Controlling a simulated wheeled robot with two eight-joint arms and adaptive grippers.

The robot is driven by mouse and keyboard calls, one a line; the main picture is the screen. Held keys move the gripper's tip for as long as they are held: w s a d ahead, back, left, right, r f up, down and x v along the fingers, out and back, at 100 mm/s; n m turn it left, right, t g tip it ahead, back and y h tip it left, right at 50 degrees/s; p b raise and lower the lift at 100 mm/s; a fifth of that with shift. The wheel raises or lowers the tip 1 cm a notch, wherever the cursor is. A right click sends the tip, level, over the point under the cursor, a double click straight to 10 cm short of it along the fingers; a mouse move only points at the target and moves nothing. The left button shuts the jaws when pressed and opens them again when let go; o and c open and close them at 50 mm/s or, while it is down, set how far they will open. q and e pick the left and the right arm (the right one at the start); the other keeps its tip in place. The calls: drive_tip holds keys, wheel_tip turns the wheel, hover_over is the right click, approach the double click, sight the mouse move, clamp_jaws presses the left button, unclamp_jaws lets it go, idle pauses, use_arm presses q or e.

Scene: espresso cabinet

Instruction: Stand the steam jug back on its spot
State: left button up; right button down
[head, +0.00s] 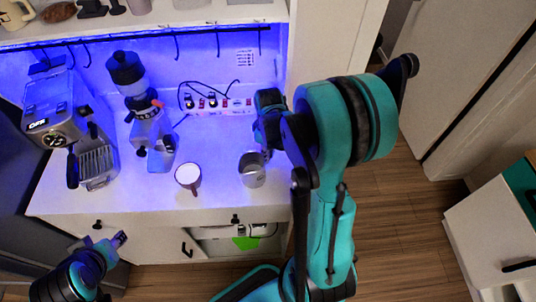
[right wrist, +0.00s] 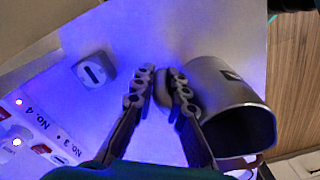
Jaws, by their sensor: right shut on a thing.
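The steam jug (head: 252,169) is a grey metal pitcher near the right front of the white counter. My right gripper (head: 266,143) is at its far right side. In the right wrist view, the fingers of the right gripper (right wrist: 163,90) are shut on the handle of the jug (right wrist: 222,88), whose dark open mouth faces the lower right. I cannot tell whether its base touches the counter. My left gripper (head: 118,239) is low at the left, in front of the counter, away from the jug; its jaw opening is unclear. No marked spot for the jug is distinguishable.
A white-topped cup (head: 188,175) stands left of the jug. A coffee grinder (head: 140,100) and an espresso machine (head: 50,108) stand farther left. A power strip (head: 215,104) with cables runs along the back. A small pale block (right wrist: 93,70) lies near the gripper. Counter between cup and jug is clear.

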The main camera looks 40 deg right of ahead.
drive_tip(key=shift+f, duration=0.15)
drive_tip(key=c, duration=1.5)
unclamp_jaws()
drive_tip(key=shift+c, duration=0.2)
